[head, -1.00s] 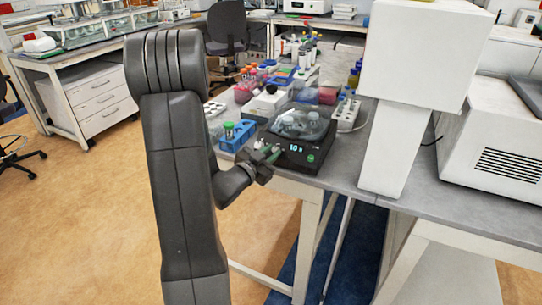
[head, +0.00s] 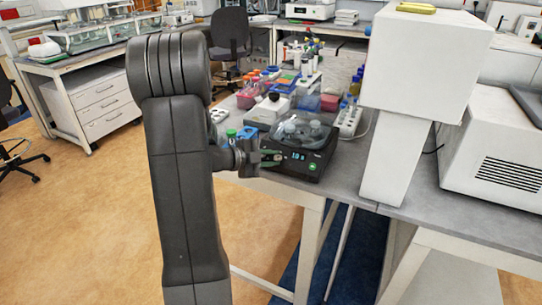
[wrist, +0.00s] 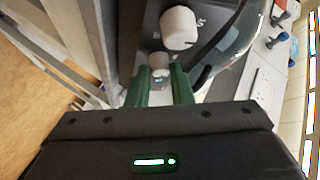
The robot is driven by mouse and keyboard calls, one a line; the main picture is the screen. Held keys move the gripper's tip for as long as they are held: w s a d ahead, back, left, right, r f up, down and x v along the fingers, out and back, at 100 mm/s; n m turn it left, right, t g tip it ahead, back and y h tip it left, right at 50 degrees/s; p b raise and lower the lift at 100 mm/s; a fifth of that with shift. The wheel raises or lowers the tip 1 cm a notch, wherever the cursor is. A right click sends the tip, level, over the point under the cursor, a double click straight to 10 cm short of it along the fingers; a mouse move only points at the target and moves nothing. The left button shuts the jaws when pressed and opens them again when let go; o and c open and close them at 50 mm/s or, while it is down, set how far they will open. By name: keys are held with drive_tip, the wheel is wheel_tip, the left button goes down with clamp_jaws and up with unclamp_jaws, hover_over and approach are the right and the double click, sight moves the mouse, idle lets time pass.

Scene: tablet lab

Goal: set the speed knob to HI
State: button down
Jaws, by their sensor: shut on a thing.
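A black bench device (head: 325,160) with a clear domed lid, a lit display (head: 298,156) and a green button (head: 312,166) stands at the bench's front edge. My gripper (head: 272,157) is at the left part of its front panel. In the wrist view my gripper's green fingers (wrist: 161,78) are shut on a small pale knob (wrist: 158,62). A larger white knob (wrist: 180,28) is just beyond it, apart from the fingers. Part of a printed label shows beside the larger knob, but I cannot read the setting of either knob.
A blue tube rack (head: 247,132) stands left of the device, partly behind my arm. Bottles and racks crowd the bench behind. A white column-shaped instrument (head: 395,150) stands to the right.

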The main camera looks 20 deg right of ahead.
drive_tip(key=shift+r+m+g+y+p, duration=0.1)
drive_tip(key=shift+m+g+y+p, duration=0.4)
drive_tip(key=shift+m, duration=0.5)
drive_tip(key=shift+w, duration=0.1)
drive_tip(key=c, duration=1.3)
unclamp_jaws()
drive_tip(key=b+v, duration=0.1)
drive_tip(key=v, duration=1.2)
drive_tip(key=shift+a+r, duration=0.2)
drive_tip(key=shift+a, duration=0.1)
